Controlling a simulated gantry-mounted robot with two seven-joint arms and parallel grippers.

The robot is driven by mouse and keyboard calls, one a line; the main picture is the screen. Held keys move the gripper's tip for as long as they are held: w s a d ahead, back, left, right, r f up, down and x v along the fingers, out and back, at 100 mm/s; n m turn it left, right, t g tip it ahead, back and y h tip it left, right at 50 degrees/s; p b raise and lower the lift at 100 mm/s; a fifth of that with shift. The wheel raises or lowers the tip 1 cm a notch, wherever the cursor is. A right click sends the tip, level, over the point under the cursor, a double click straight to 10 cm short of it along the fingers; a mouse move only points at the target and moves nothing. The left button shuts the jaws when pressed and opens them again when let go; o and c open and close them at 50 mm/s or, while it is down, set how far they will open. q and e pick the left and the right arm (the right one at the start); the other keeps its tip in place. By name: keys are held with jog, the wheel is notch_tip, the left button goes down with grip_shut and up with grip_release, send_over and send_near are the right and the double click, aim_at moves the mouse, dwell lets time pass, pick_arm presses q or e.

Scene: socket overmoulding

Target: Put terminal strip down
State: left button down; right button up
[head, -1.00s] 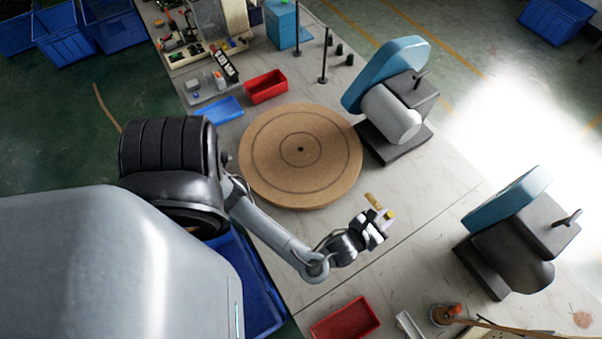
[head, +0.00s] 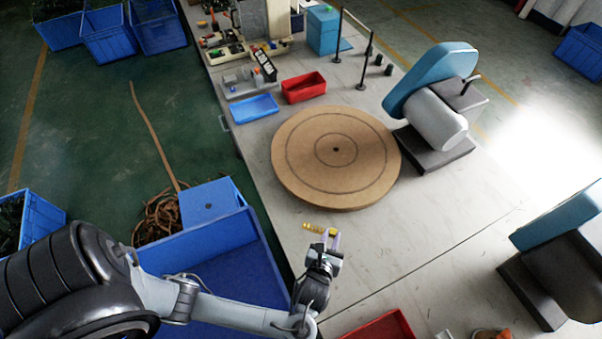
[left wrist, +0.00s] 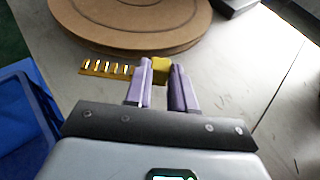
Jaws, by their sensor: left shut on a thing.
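The terminal strip (left wrist: 105,68) is a short brass-yellow strip with a row of slots and a yellow block at one end. In the left wrist view my left gripper (left wrist: 160,80) is shut on the block end, and the slotted part sticks out to the left. In the head view my left gripper (head: 331,238) holds the strip (head: 313,228) over the near left part of the table, close to its left edge. I cannot tell how high it is above the table top. My right gripper is not in view.
A round wooden turntable (head: 300,180) lies just beyond the gripper. A large blue bin (head: 215,255) stands left of the table edge. A red tray (head: 385,328) is at the near edge. Blue-grey machines (head: 430,85) stand at the right. Bare table (head: 420,215) lies between.

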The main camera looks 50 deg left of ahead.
pick_arm(q)
jog(key=shift+w+d+f+b, duration=0.15)
jog(key=shift+w+f+b, duration=0.25)
jog(key=shift+w, duration=0.15)
jog(key=b, duration=0.8)
send_over(355, 235)
jog(key=s, duration=0.1)
notch_tip(355, 235, down, 7)
jog(key=shift+r, duration=0.1)
jog(key=shift+w+f, duration=0.2)
jog(key=shift+w, duration=0.35)
jog(key=shift+f+b, duration=1)
jog(key=shift+f, duration=1.05)
jog(key=shift+r, duration=0.1)
jog(key=c, duration=1)
grip_release()
jog(key=shift+o, duration=0.2)
